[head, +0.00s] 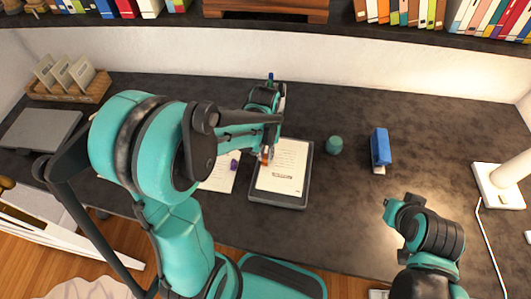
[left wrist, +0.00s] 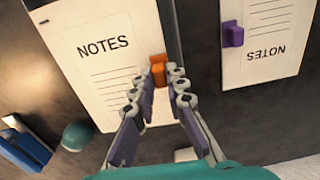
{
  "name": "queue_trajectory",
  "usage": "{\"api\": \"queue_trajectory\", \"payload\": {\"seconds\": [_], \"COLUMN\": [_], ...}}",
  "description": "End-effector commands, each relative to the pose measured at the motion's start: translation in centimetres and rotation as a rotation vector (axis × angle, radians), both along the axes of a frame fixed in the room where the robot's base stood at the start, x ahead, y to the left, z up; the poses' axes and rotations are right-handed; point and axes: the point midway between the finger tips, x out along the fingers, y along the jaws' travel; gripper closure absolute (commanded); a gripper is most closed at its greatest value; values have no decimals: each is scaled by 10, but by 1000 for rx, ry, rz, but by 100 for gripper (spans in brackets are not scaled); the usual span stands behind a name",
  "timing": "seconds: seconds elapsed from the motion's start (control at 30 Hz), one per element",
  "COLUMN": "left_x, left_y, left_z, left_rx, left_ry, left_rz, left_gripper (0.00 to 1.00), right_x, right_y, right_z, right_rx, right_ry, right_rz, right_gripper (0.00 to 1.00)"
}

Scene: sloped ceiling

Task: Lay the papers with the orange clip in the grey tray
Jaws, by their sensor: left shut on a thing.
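The white papers with the orange clip (head: 284,165) lie over the dark grey tray (head: 280,203), inside its outline. I cannot tell whether they rest on its floor. In the left wrist view the papers (left wrist: 95,60) read "NOTES", and the orange clip (left wrist: 157,68) sits at their edge. My left gripper (head: 267,152) is at that clipped edge; in the left wrist view its fingers (left wrist: 160,85) close on the papers at the orange clip. My right gripper (head: 392,208) hangs at the lower right, away from the tray; its jaw opening is unclear.
Other papers with a purple clip (head: 234,165) lie just left of the tray, partly hidden by my arm. A teal round object (head: 335,145) and a blue stapler (head: 380,148) stand to the right. A lamp (head: 500,185) is at the far right.

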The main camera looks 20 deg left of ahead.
Motion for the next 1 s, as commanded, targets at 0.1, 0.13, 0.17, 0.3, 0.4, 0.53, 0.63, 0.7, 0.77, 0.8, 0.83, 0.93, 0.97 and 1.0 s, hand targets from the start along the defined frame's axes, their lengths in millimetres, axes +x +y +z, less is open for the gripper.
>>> {"api": "queue_trajectory", "payload": {"seconds": [0.1, 0.13, 0.17, 0.3, 0.4, 0.53, 0.63, 0.7, 0.77, 0.8, 0.83, 0.93, 0.97, 1.0], "left_x": [0, 0, 0, 0, 0, 0, 0, 0, 0, 0, 0, 0, 0, 0], "left_y": [0, 0, 0, 0, 0, 0, 0, 0, 0, 0, 0, 0, 0, 0], "left_z": [-10, -12, -14, -23, -29, -36, -39, -40, -40, -40, -40, -39, -39, -39], "left_rx": [0, 0, 0, 0, 0, 0, 0, 0, 0, 0, 0, 0, 0, 0], "left_ry": [0, 0, 0, 0, 0, 0, 0, 0, 0, 0, 0, 0, 0, 0], "left_rz": [0, 0, 0, 0, 0, 0, 0, 0, 0, 0, 0, 0, 0, 0], "left_gripper": [100, 100, 100, 100, 100, 100, 100, 100, 100, 100, 100, 100, 100, 79], "right_x": [0, 0, 0, 0, 0, 0, 0, 0, 0, 0, 0, 0, 0, 0], "right_y": [0, 0, 0, 0, 0, 0, 0, 0, 0, 0, 0, 0, 0, 0], "right_z": [-9, -11, -12, -20, -25, -31, -34, -34, -34, -34, -34, -34, -34, -34], "right_rx": [0, 0, 0, 0, 0, 0, 0, 0, 0, 0, 0, 0, 0, 0], "right_ry": [0, 0, 0, 0, 0, 0, 0, 0, 0, 0, 0, 0, 0, 0], "right_rz": [0, 0, 0, 0, 0, 0, 0, 0, 0, 0, 0, 0, 0, 0], "right_gripper": [100, 100, 100, 100, 100, 100, 100, 100, 100, 100, 100, 100, 100, 100]}}
